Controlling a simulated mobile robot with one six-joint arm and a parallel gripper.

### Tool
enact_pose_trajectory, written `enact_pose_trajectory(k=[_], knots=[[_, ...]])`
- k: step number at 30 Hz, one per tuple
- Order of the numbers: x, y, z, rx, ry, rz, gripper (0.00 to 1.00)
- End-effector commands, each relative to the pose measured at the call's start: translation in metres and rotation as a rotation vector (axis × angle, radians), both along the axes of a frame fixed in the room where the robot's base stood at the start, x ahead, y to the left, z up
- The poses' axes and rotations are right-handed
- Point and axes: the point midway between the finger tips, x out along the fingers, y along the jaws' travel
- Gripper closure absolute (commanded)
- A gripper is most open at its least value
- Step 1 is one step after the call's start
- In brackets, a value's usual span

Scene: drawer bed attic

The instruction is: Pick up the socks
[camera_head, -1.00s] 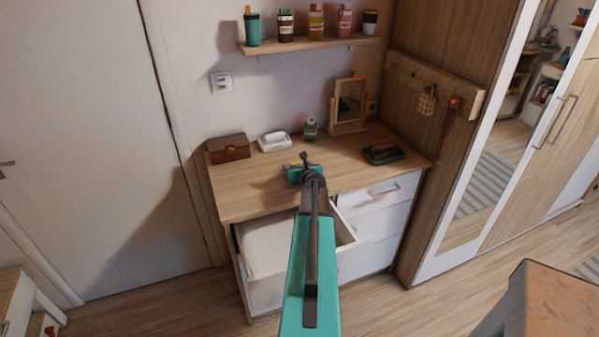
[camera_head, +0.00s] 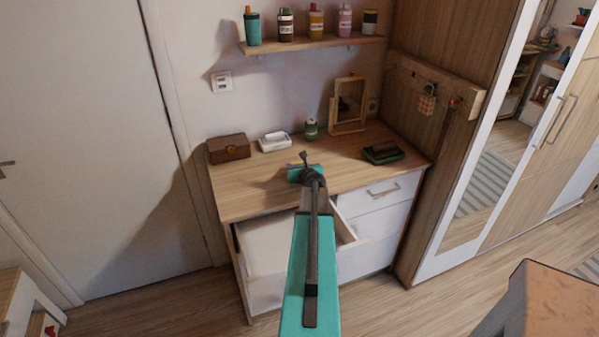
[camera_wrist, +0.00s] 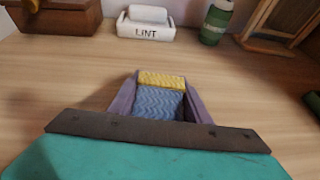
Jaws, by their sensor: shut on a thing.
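The socks (camera_wrist: 158,100) are a blue zigzag-knit bundle with a yellow band along the far edge. In the wrist view they sit between the two purple fingers of my gripper (camera_wrist: 160,100), which is shut on them. My gripper is over the wooden top of the dresser (camera_head: 245,193). In the head view my arm hides most of the socks. I cannot tell how far they are above the dresser top.
An open drawer (camera_head: 268,290) sticks out under the dresser top. A brown box (camera_head: 228,149), a white LINT holder (camera_wrist: 146,24), a green bottle (camera_wrist: 215,22), a mirror (camera_head: 347,106) and a dark green tray (camera_head: 384,153) stand around the top. The front left of it is clear.

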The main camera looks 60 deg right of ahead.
Motion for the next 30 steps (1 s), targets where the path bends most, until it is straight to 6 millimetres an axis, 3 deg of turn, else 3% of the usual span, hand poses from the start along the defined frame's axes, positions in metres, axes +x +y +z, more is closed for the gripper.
enact_pose_trajectory(k=[11, 19, 30], knots=[[0.0, 0.0, 0.008, -0.001, 0.0, 0.0, 0.79], [0.0, 0.001, 0.036, -0.003, 0.0, 0.001, 0.79], [-0.067, 0.015, 0.039, -0.001, -0.001, -0.003, 0.79]])
